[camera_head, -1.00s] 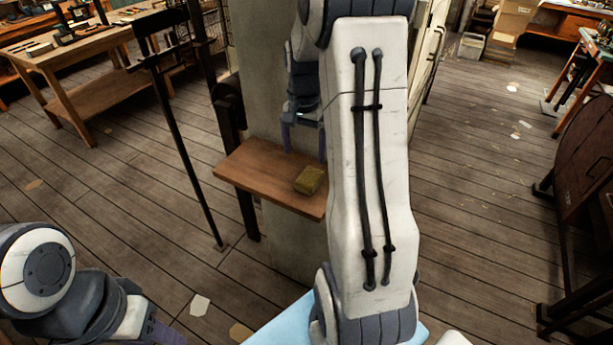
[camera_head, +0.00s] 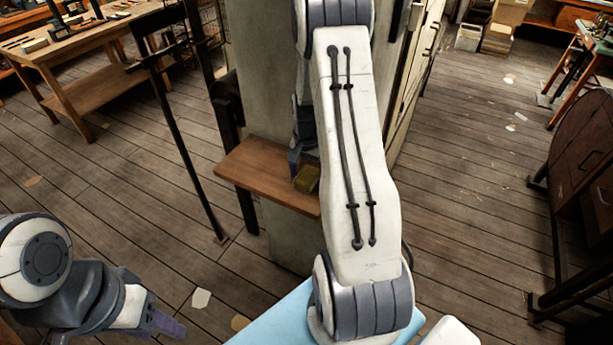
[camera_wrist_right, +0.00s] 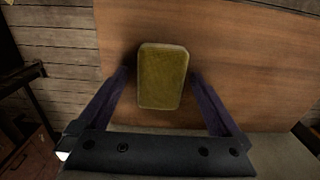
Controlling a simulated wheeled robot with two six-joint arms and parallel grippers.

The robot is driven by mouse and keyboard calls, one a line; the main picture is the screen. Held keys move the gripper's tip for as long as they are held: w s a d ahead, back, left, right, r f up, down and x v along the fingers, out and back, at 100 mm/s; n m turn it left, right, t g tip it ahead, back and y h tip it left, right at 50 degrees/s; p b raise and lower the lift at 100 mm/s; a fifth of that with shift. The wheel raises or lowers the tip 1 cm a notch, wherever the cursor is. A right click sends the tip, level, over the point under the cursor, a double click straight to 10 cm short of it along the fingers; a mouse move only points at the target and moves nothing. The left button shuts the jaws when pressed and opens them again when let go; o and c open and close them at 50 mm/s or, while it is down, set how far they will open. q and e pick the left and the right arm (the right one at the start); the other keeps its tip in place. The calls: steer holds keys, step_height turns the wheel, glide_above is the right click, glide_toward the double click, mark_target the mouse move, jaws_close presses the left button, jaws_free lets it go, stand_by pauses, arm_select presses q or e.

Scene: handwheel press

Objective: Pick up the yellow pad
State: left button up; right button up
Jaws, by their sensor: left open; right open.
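The yellow pad (camera_wrist_right: 163,76) is a small olive-yellow block lying on a brown wooden shelf (camera_wrist_right: 250,60). In the head view the pad (camera_head: 307,179) shows at the right part of the shelf (camera_head: 250,172), partly covered by my right arm. My right gripper (camera_wrist_right: 160,80) is open, its two purple fingers on either side of the pad's near half. I cannot tell whether the fingers touch it. In the head view my right arm hides most of this gripper. My left gripper (camera_head: 168,326) is at the lower left, open and empty, far from the pad.
The shelf is fixed to a grey pillar (camera_head: 285,90). A dark metal stand (camera_head: 175,130) rises left of the shelf. A wooden workbench (camera_head: 85,55) stands at the back left, and a dark round-topped cabinet (camera_head: 585,160) at the right. The floor between is mostly clear.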

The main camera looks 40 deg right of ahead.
mark_target(307, 175)
steer(key=c, duration=1.4)
step_height(307, 175, up, 9)
steer(key=b, duration=0.2)
steer(key=shift+b, duration=0.35)
steer(key=shift+r, duration=0.5)
